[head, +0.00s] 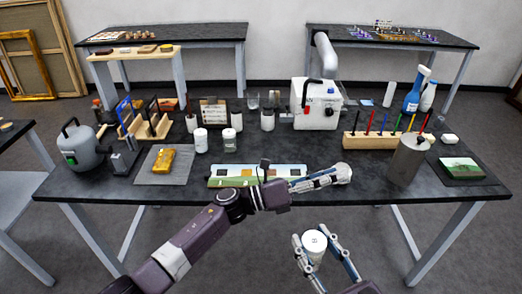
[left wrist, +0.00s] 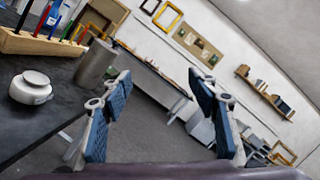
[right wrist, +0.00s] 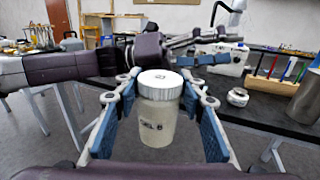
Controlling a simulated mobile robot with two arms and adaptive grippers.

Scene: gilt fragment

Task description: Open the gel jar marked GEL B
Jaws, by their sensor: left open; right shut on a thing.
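The jar marked GEL B (right wrist: 157,125) is held upright between the fingers of my right gripper (right wrist: 160,108), its label facing the right wrist camera. Its wide white lid (right wrist: 160,83) is on. In the head view the jar (head: 315,243) is in front of the table's near edge, in my right gripper (head: 318,247). My left gripper (head: 328,179) is open over the table's front edge, apart from the jar. The left wrist view shows my left gripper (left wrist: 160,103) with nothing between its fingers.
A squat white pot (left wrist: 31,87) stands near the table edge, close to my left gripper. A steel cylinder (head: 408,160) and a rack of coloured tools (head: 365,142) are to the right. Two white jars (head: 201,140) (head: 229,141) stand left of centre. A panoramic picture strip (head: 228,181) lies in front.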

